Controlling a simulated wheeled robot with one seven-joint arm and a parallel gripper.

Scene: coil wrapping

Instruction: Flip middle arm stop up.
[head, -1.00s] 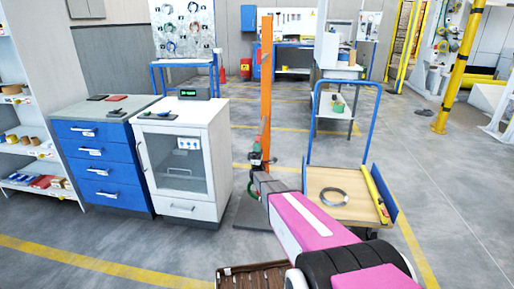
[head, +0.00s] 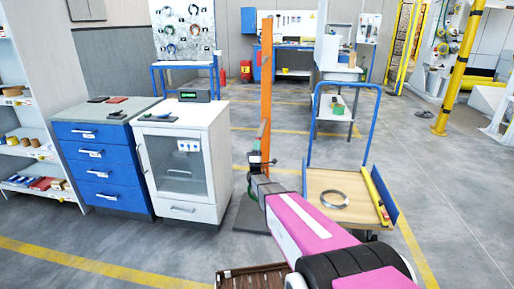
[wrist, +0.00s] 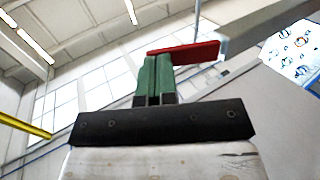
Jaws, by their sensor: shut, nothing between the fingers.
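The orange post (head: 266,70) stands upright on a dark base beyond my arm in the head view. My gripper (head: 262,140) is up against the post's lower half and hides part of it. In the wrist view, the green fingers of my gripper (wrist: 154,68) are closed together with nothing between them. A red bar-like piece (wrist: 195,52), which may be the arm stop, lies across just beyond the fingertips. I cannot tell whether they touch it. A grey beam (wrist: 262,22) runs from beside the red piece towards the upper right.
A white cabinet (head: 185,160) and a blue drawer unit (head: 100,165) stand left of the post. A cart with a wooden deck (head: 350,212) carries a grey ring (head: 334,199) on the right. A brown slatted crate (head: 255,281) lies at the bottom. Floor is open farther right.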

